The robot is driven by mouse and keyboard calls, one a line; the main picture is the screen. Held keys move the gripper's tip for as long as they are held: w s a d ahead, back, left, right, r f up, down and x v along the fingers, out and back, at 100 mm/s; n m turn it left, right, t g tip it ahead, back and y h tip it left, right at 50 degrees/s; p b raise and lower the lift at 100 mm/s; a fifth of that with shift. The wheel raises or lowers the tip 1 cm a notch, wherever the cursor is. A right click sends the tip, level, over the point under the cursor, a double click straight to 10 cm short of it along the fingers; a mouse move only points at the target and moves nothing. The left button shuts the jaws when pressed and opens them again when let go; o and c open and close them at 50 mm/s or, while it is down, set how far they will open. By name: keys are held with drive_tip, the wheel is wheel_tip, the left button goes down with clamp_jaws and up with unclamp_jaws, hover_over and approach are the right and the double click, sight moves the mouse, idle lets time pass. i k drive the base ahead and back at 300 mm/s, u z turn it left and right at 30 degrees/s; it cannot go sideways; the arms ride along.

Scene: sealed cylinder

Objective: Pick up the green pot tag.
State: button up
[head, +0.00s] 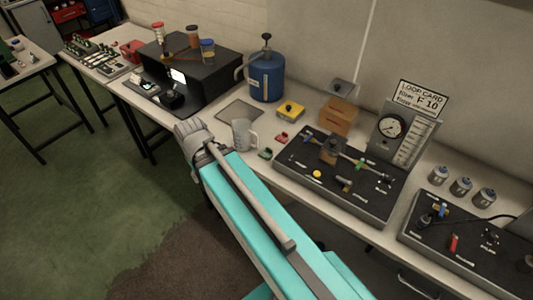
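A small green tag-like piece (266,154) lies on the pale bench top, near the front edge and just right of a clear measuring jug (243,135). It is small in the picture, and I cannot make out any marking on it. My teal arm reaches from the lower right up to the bench's front edge, left of the jug. The arm stops at a grey ribbed part, where I can make out no gripper fingers. The green piece lies to the right of that grey part, apart from it and uncovered.
A red piece (281,139) and a yellow block (290,110) lie behind the green one. A black tool tray (372,205) with a gauge panel stands to the right. A blue cylinder (266,77) and a black box (195,75) stand behind. A flat grey plate (238,108) lies behind the jug.

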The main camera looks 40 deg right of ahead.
sight(266, 154)
drive_tip(key=z, duration=0.05)
drive_tip(key=k, duration=1.5)
drive_tip(key=z, duration=0.6)
drive_tip(key=i, duration=1)
drive_tip(key=u, duration=0.1)
